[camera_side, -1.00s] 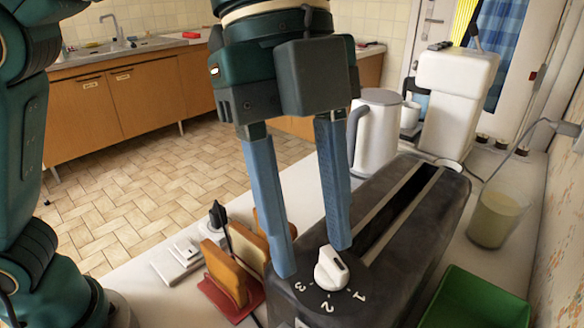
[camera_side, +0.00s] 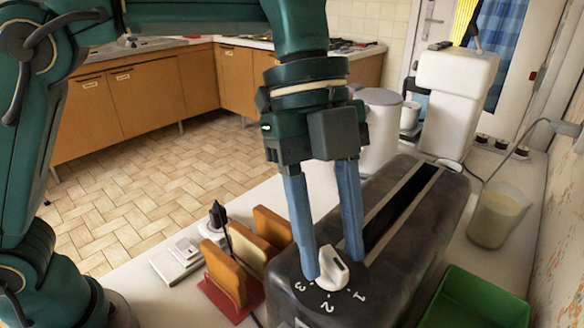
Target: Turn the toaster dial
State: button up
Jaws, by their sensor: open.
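The dark grey toaster (camera_side: 418,230) stands on the white counter with its long slot facing up. The white dial (camera_side: 332,270) sits on its near end, with the numbers 1, 2 and 3 printed around it. My gripper (camera_side: 333,268) points down over the toaster, its two blue fingers apart. The left finger's tip is close beside the dial's left side. The right finger's tip is behind and to the right of the dial. I cannot tell whether either finger touches the dial.
A red rack with bread slices (camera_side: 226,272) stands left of the toaster. A green tray (camera_side: 474,300) and a glass of pale liquid (camera_side: 497,215) are to the right. A kettle (camera_side: 380,130) and a white coffee machine (camera_side: 452,105) stand behind.

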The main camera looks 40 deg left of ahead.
jog(key=shift+f, duration=0.2)
grip_shut()
jog(key=shift+s+n+t, duration=0.15)
jog(key=shift+n+t, duration=0.75)
jog(key=shift+n, duration=1.5)
grip_release()
jog(key=shift+r, duration=0.1)
jog(key=shift+v, duration=2.5)
